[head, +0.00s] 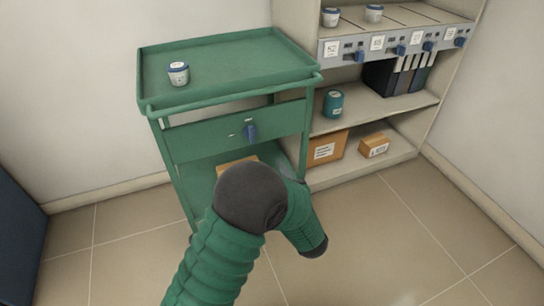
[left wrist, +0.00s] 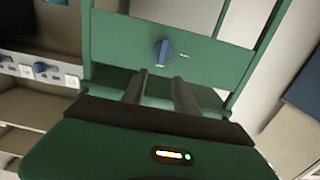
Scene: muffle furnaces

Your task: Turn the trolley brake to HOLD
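The trolley (head: 160,103) is green, with a tray top and a front panel. The brake knob (head: 250,131) is dark blue and sits on that panel, its grip roughly upright. One small white mark is above it and one to its left, too small to read. The left wrist view, turned upside down, shows the knob (left wrist: 161,50) ahead of my left gripper (left wrist: 160,88). Its two dark fingers are apart, with nothing between them, and short of the knob. In the head view my left arm hides the gripper's fingers. My right gripper is not in view.
A white jar (head: 178,74) stands on the trolley's top. To the right, a shelf unit (head: 400,113) holds a teal jar (head: 333,104), dark binders and cardboard boxes (head: 374,146). Its upper edge has several blue knobs. The floor in front is clear. A dark block (head: 18,240) is at the left.

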